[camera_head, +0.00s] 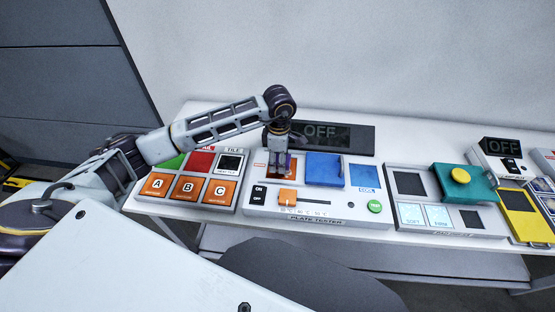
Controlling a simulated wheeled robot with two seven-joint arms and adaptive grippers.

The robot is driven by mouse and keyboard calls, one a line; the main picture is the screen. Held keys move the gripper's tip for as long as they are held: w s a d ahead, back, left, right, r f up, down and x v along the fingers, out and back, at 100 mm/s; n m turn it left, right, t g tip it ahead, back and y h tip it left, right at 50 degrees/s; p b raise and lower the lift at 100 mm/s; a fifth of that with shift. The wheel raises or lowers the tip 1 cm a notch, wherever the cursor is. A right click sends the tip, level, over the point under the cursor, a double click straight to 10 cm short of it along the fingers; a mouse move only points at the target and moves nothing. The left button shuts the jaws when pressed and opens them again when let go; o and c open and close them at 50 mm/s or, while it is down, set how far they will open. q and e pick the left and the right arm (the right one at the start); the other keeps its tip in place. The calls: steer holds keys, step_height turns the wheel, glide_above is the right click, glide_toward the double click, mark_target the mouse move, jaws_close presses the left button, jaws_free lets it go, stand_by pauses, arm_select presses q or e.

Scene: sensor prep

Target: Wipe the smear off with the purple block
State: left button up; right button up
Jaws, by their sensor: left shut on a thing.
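My left gripper (280,165) points down over the left part of the plate tester (343,211). It is shut on the purple block (288,163), of which only a small part shows between and beside the fingers. The block is at or just above the tester's orange-brown plate (264,167); I cannot tell whether it touches. I cannot make out the smear, and the gripper covers part of that plate. My right gripper is not in view.
A blue plate (325,169) lies just right of the gripper. An orange slider (287,199) and green button (375,206) sit in front. An "OFF" display (335,136) stands behind. A lettered button panel (188,188) is left; a teal block with yellow knob (464,182) is right.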

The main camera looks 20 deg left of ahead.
mark_target(294, 169)
arm_select(q)
steer(key=shift+w+d+f+b, duration=0.1)
steer(key=shift+w+d+b, duration=0.1)
steer(key=shift+d, duration=0.4)
steer(key=shift+w+d+f+b, duration=0.1)
steer(key=shift+w+d, duration=0.05)
steer(key=shift+d, duration=0.45)
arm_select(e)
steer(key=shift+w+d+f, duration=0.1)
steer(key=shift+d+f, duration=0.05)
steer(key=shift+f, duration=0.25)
arm_select(q)
steer(key=shift+r, duration=0.1)
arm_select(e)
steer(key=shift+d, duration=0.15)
arm_select(q)
steer(key=shift+w+d+f+b, duration=0.15)
steer(key=shift+d+b, duration=0.1)
steer(key=shift+d, duration=0.45)
steer(key=shift+w+d+f+b, duration=0.1)
steer(key=shift+w+d+b, duration=0.1)
steer(key=shift+d, duration=0.5)
steer(key=shift+s, duration=0.1)
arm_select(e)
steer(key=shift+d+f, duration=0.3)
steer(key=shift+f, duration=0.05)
